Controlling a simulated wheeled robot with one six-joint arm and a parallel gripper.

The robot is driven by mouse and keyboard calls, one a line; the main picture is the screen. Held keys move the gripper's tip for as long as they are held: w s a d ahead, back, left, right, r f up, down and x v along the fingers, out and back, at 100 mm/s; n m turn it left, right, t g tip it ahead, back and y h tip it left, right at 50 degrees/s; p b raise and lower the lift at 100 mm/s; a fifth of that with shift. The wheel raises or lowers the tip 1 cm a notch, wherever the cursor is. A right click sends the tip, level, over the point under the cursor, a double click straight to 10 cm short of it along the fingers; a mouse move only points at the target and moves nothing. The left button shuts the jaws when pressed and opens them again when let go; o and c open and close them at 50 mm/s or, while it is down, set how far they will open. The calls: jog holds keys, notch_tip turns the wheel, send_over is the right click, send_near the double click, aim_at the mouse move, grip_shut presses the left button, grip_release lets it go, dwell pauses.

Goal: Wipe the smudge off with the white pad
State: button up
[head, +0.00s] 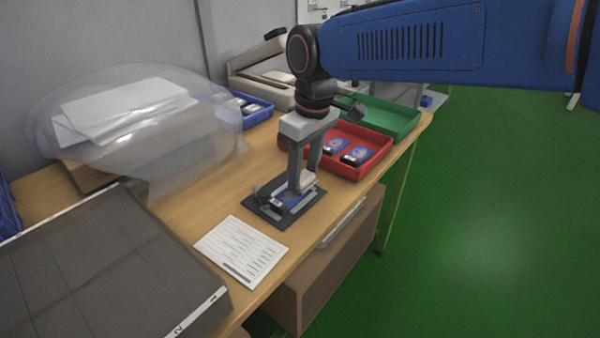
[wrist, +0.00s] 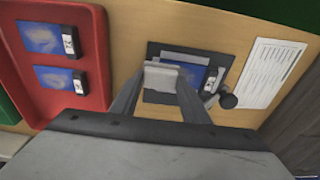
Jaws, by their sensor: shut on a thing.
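My gripper (wrist: 160,92) points down and is shut on the white pad (wrist: 161,77), which also shows in the head view (head: 307,181) between the fingers. The pad is over a blue-faced device (wrist: 194,76) in a dark fixture (wrist: 218,60) on the wooden table. I cannot tell whether the pad touches the device. The pad and fingers hide part of the device, and no smudge can be made out. In the head view, my gripper (head: 299,185) is directly above the fixture (head: 262,211).
A red tray (head: 375,172) with two similar devices stands behind the fixture, with a green tray (head: 395,118) beyond. A printed sheet (head: 242,250) lies in front. A dark gridded panel (head: 90,265) and a plastic bag (head: 215,135) with white sheets are at left. Bare table lies between.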

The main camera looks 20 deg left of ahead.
aim_at(304, 176)
jog(key=shift+r, duration=3.05)
jog(key=shift+r, duration=1.5)
jog(key=shift+a, duration=0.1)
